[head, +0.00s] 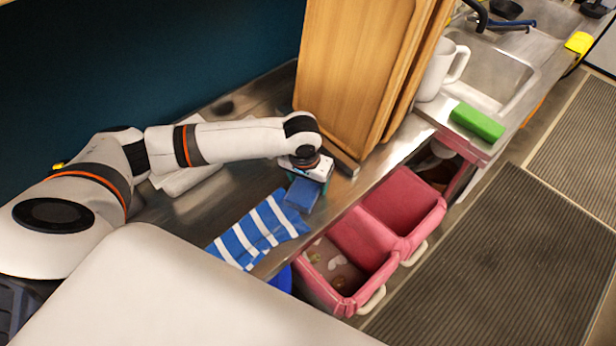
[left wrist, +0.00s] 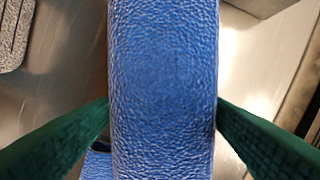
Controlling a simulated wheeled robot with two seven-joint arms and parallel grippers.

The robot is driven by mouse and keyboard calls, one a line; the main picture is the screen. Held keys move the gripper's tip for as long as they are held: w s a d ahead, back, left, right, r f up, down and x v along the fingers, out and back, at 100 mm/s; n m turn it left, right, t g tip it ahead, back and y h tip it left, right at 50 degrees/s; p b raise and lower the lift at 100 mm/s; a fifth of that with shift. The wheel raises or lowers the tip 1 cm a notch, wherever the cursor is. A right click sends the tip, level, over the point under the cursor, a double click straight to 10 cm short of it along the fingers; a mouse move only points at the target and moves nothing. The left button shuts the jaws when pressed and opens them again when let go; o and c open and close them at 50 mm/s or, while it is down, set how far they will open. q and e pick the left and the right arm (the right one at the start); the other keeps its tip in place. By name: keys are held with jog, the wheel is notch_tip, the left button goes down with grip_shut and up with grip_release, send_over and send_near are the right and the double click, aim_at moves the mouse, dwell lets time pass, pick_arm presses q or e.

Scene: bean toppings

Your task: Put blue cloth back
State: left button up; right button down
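A plain blue, block-like cloth (head: 302,194) shows at my left gripper (head: 308,172), above the steel counter beside the wooden boards. In the left wrist view the blue cloth (left wrist: 162,90) is a rough-textured strip filling the middle from top to bottom. The green fingers of my left gripper (left wrist: 162,108) meet both its sides, shut on it. A blue-and-white striped cloth (head: 258,232) lies flat on the counter, just below and left of the plain one. My right gripper is not in view.
Tall wooden boards (head: 350,75) stand close to the left gripper. Pink bins (head: 402,205) sit at the counter's front edge. A white mug (head: 437,70), a green block (head: 477,122) and a sink (head: 488,75) are farther right.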

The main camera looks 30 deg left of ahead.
aim_at(305, 187)
pick_arm(q)
jog(key=shift+o, duration=1.2)
jog(key=shift+w, duration=0.1)
jog(key=shift+r, duration=0.2)
notch_tip(305, 187, up, 12)
jog(key=s+b, duration=0.1)
jog(key=shift+s, duration=0.4)
jog(key=shift+s+d, duration=0.1)
